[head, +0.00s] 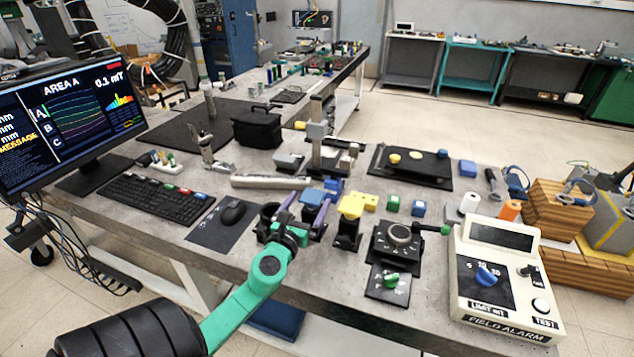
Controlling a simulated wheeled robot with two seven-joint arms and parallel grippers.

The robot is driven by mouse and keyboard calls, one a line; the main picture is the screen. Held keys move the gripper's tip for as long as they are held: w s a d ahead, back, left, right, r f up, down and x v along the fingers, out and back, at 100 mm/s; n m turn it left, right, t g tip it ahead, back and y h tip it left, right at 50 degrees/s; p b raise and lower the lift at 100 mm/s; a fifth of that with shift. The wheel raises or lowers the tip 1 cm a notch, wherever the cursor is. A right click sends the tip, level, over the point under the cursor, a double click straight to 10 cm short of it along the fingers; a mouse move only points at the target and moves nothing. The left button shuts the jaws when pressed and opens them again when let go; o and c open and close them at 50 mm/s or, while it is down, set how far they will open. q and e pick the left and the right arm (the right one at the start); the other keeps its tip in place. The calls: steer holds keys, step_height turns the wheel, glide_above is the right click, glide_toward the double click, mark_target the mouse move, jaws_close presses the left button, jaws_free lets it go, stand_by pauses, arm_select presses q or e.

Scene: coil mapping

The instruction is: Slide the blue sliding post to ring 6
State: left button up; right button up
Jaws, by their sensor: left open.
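My left gripper (309,202) reaches in over the front of the bench on a green arm. Just beyond the fingertips is a small blue block (333,186), perhaps the blue sliding post; I cannot tell for sure. It sits near the foot of a tall grey upright (316,150) carrying a grey block. A pale grey bar (270,181) lies left of it. I cannot make out numbered rings, so ring 6 is not identified. My right gripper is not in view.
A yellow block (352,206) on a black stand is close right of the gripper. Further right are a black dial unit (398,240) and a white field alarm box (500,285). A mouse (232,213), keyboard (155,197) and monitor (75,120) stand left.

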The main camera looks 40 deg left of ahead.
arm_select(q)
steer(key=x, duration=0.6)
steer(key=shift+w, duration=0.15)
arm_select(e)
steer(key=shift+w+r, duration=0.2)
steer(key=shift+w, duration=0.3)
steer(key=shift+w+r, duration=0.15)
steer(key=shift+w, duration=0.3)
arm_select(q)
steer(key=shift+a, duration=0.1)
steer(key=shift+c, duration=0.3)
